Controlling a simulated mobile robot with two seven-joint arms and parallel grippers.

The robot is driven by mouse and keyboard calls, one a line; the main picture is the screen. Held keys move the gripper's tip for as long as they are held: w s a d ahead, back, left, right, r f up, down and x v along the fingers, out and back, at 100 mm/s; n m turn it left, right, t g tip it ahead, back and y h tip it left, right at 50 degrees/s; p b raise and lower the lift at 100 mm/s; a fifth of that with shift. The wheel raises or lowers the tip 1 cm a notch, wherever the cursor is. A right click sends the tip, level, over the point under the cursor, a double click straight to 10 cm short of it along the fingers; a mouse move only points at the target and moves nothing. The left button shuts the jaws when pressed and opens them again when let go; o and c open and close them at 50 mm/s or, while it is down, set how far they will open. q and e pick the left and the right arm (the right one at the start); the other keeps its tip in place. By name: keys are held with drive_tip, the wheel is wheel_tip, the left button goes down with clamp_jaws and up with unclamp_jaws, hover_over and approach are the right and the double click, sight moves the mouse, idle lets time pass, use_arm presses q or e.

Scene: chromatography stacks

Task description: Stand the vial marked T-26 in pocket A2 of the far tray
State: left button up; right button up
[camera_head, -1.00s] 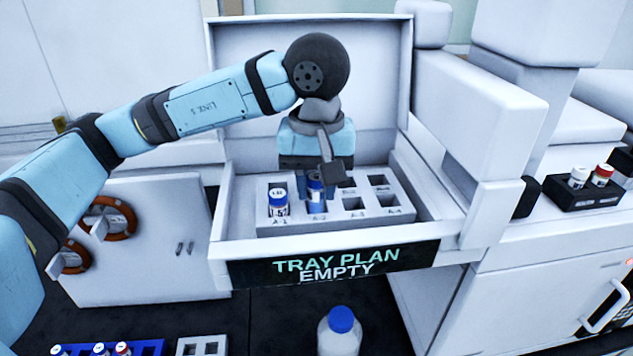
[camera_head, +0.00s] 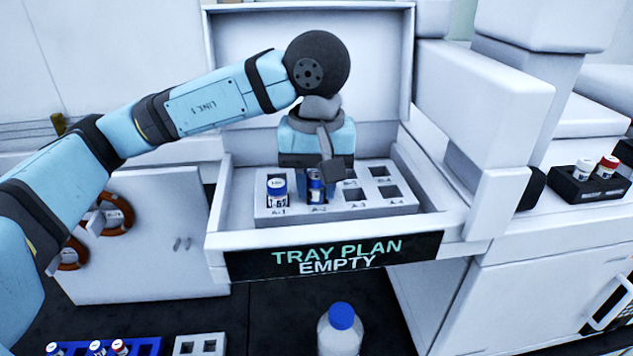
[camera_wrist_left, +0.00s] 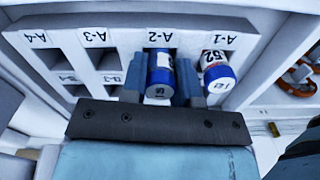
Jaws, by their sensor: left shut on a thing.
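The far tray (camera_head: 350,209) is a white block with labelled pockets inside the open white bay. My left gripper (camera_head: 317,190) points down over it, shut on a blue vial (camera_head: 316,184) at pocket A-2. The vial looks upright, its lower part in the pocket; I cannot tell whether it touches the bottom. In the left wrist view the vial (camera_wrist_left: 160,76) sits between the fingers, beside the A-2 label (camera_wrist_left: 160,38). Its marking is not readable as T-26. Another white-and-blue vial (camera_head: 277,188) stands in A-1, close beside my gripper. My right gripper is not in view.
The other tray pockets look empty. A sign reading TRAY PLAN EMPTY (camera_head: 335,257) is on the bay front. A blue rack (camera_head: 140,346) with several vials, a blue-capped bottle (camera_head: 341,330) and a black holder (camera_head: 590,187) with two vials stand outside the bay.

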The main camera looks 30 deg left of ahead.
use_arm(q)
drive_tip(key=shift+f, duration=0.2)
drive_tip(key=o, duration=1.4)
drive_tip(key=shift+r+p, duration=1.1)
drive_tip(key=shift+r, duration=2.45)
